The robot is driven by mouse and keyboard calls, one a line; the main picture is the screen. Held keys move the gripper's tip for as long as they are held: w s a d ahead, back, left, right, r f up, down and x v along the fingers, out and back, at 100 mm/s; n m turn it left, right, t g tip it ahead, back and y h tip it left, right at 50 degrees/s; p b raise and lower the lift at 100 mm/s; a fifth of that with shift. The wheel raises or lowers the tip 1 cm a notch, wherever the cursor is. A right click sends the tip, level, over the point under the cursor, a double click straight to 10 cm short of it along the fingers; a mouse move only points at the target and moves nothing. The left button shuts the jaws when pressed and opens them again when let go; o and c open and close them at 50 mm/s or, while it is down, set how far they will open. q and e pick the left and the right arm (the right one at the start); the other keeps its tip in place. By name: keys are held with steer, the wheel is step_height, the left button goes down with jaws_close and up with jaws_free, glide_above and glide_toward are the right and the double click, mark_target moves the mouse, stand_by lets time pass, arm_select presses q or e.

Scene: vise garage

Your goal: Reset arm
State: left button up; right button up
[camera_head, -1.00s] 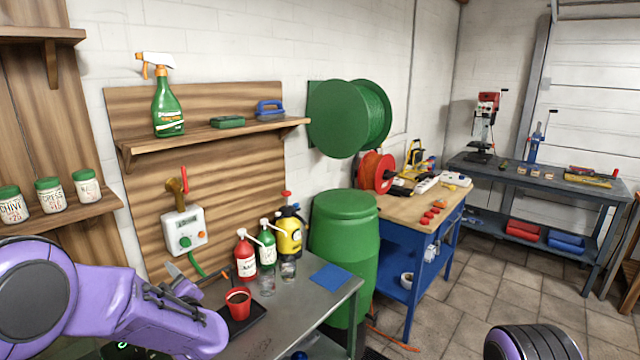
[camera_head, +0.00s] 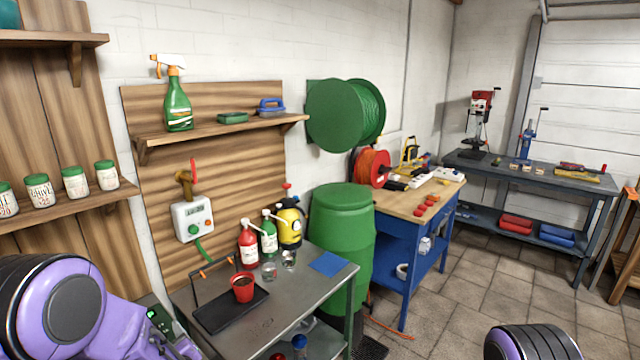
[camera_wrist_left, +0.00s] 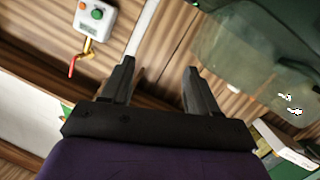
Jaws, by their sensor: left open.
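My left arm is purple and black and comes in at the lower left of the head view; its gripper is not clearly visible there. In the left wrist view my left gripper (camera_wrist_left: 155,88) is open with nothing between its two dark fingers. Behind the fingers is the wooden wall panel. The white control box (camera_wrist_left: 95,14) with its red-handled tap (camera_wrist_left: 80,58) shows at the upper left of that view. My right gripper is not in view; only a dark ribbed part of mine shows at the bottom right of the head view.
A metal table (camera_head: 288,318) holds a red pot (camera_head: 243,288) on a black tray (camera_head: 215,314), bottles, glasses and a blue cloth (camera_head: 328,263). A green barrel (camera_head: 342,240) and a blue workbench (camera_head: 398,250) stand to its right. Floor (camera_head: 480,290) at right is clear.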

arm_select(q)
steer(key=s+d+f+m+g+h, duration=0.2)
steer(key=s+f+m+g+h, duration=0.25)
steer(key=s+f, duration=1.45)
steer(key=s+d+f+g+h, duration=0.1)
steer(key=s+f+g, duration=0.1)
steer(key=s, duration=0.6)
steer(key=s+d+f+g+h, duration=0.1)
steer(key=s+f+g, duration=0.2)
steer(key=s, duration=0.6)
step_height(320, 180, down, 11)
steer(key=b, duration=1.1)
steer(key=shift+w+a, duration=0.15)
steer(key=shift+w, duration=0.15)
